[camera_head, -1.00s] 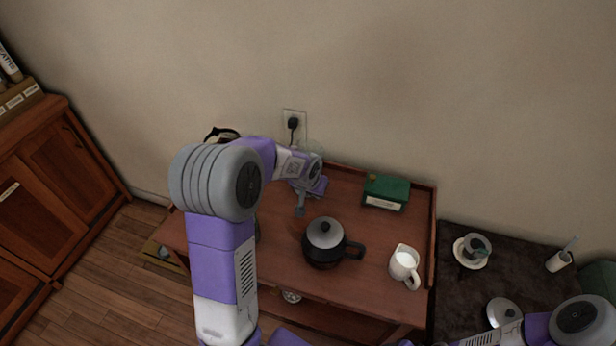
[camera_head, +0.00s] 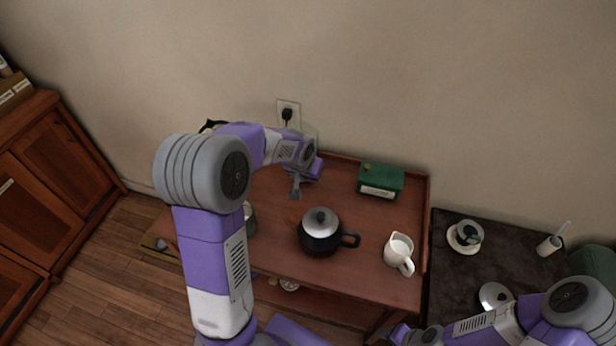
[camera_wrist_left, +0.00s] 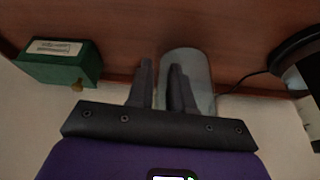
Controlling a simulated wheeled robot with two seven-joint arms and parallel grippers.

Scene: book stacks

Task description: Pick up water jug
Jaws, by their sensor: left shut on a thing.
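The water jug is a clear, see-through cylinder (camera_wrist_left: 199,66) in the left wrist view. In the head view only a faint part of it (camera_head: 311,132) shows behind my left wrist at the back of the wooden table. My left gripper (camera_head: 296,188) is low over the table's back. In the left wrist view its two dark fingers (camera_wrist_left: 160,88) are close together at the jug, shut on it. The exact contact is hard to see.
A black kettle with a silver lid (camera_head: 320,236) stands mid-table, with a white creamer (camera_head: 399,252) to its right. A green box (camera_head: 380,181) sits at the back right. A wall plug (camera_head: 287,115) is behind. A dark side table (camera_head: 453,285) with a cup stands right.

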